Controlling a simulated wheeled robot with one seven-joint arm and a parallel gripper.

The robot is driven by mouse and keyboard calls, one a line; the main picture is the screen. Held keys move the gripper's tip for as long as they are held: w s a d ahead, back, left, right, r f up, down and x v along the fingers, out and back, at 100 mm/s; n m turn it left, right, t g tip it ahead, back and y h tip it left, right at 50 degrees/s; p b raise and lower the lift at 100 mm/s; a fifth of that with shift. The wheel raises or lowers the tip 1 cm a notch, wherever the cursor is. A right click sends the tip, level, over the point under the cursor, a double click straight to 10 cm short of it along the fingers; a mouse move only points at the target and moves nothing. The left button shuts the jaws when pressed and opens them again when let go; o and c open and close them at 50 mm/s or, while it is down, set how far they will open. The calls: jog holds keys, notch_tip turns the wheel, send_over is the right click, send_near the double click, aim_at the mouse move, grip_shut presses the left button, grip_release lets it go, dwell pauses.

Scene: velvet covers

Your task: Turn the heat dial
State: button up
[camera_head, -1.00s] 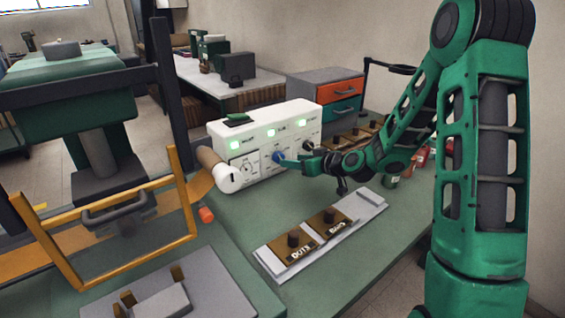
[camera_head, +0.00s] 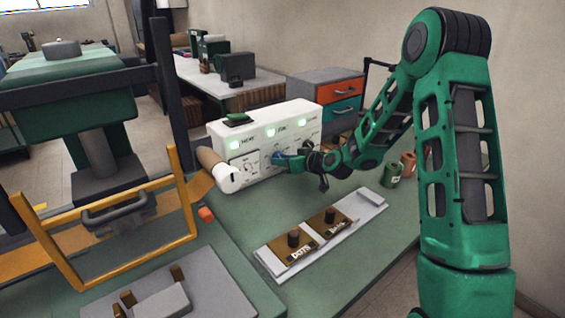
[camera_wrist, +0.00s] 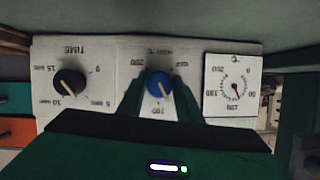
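The heat dial, a blue knob (camera_wrist: 159,86) with a pale pointer line, is on the front of a white control box (camera_head: 262,117). It shows upside down in the wrist view, its pointer slanting toward the lower right in that picture. My gripper (camera_head: 279,160) is at the box front. In the wrist view its two green fingers (camera_wrist: 159,92) stand apart, one on each side of the knob. Whether they touch it is unclear. A round temperature gauge (camera_wrist: 235,88) with a red needle is beside the knob. The head view mostly hides the knob behind my gripper.
A black TIME knob (camera_wrist: 69,83) is on the same panel. A brown roll (camera_head: 210,159) is at the box's left end. A tray (camera_head: 318,235) with two brown knob plates lies in front. Cans (camera_head: 391,174) stand right of my gripper. Green bench surface is clear between.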

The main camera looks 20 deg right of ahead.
jog(key=shift+d+m+g+y, duration=0.3)
jog(key=shift+m+y, duration=0.1)
jog(key=shift+m, duration=0.3)
jog(key=shift+a+m+y, duration=0.15)
jog(key=shift+m+y, duration=0.65)
jog(key=shift+m, duration=0.4)
jog(key=o, duration=1)
jog(key=shift+o, duration=0.2)
jog(key=v, duration=1)
jog(key=shift+d, duration=0.25)
jog(key=shift+s+r, duration=0.1)
jog(key=shift+s, duration=0.1)
